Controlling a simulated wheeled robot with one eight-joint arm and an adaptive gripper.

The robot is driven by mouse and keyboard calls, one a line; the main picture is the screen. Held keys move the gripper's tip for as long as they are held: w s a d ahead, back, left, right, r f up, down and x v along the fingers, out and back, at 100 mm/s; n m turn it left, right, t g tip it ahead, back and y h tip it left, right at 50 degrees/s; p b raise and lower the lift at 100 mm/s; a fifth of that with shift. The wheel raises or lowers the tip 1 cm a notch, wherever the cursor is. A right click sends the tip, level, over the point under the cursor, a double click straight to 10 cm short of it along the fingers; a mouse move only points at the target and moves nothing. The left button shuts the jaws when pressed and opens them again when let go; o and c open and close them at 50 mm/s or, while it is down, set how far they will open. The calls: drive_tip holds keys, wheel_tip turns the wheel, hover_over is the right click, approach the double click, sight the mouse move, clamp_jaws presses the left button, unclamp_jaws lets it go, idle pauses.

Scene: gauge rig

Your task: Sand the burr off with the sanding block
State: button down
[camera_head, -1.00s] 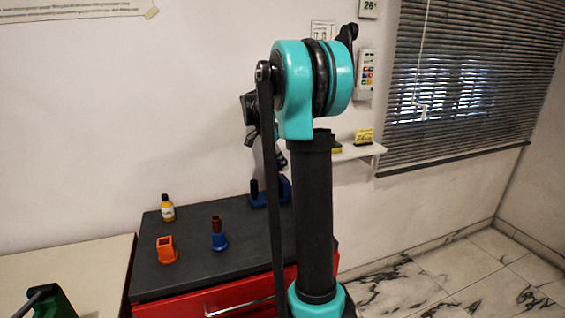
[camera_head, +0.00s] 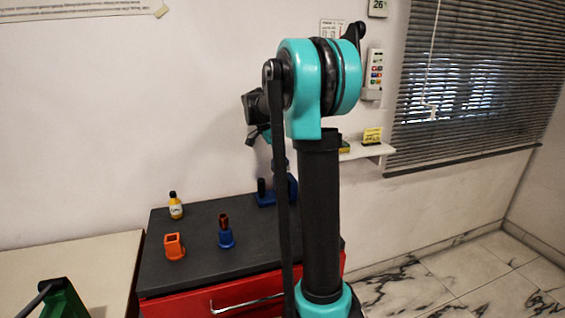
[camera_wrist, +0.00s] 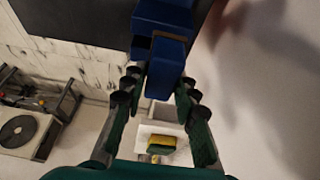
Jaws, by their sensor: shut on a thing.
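My gripper (camera_wrist: 159,88) points toward the cabinet and is shut on a blue block-like piece (camera_wrist: 168,68) in the wrist view. In the head view my arm hides most of the gripper, and a blue fixture (camera_head: 265,194) shows beside it at the back of the cabinet top. A yellow and dark green block (camera_wrist: 162,145), looking like a sanding block, sits on the wall shelf; it also shows in the head view (camera_head: 344,148). A brown piece (camera_head: 224,219) stands upright in a blue holder (camera_head: 226,239). I cannot make out a burr.
The dark cabinet top (camera_head: 190,270) also carries an orange square-topped holder (camera_head: 174,247) and a yellow bottle (camera_head: 175,206). The wall shelf (camera_head: 368,152) holds a small yellow sign (camera_head: 372,136). A pale table (camera_head: 80,265) with a green object (camera_head: 65,300) is at left.

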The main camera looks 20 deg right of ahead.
drive_tip(key=shift+d, duration=1.5)
drive_tip(key=shift+a+f, duration=0.1)
drive_tip(key=shift+a, duration=1.55)
drive_tip(key=shift+d, duration=0.15)
drive_tip(key=shift+d, duration=1.5)
drive_tip(key=shift+a, duration=0.15)
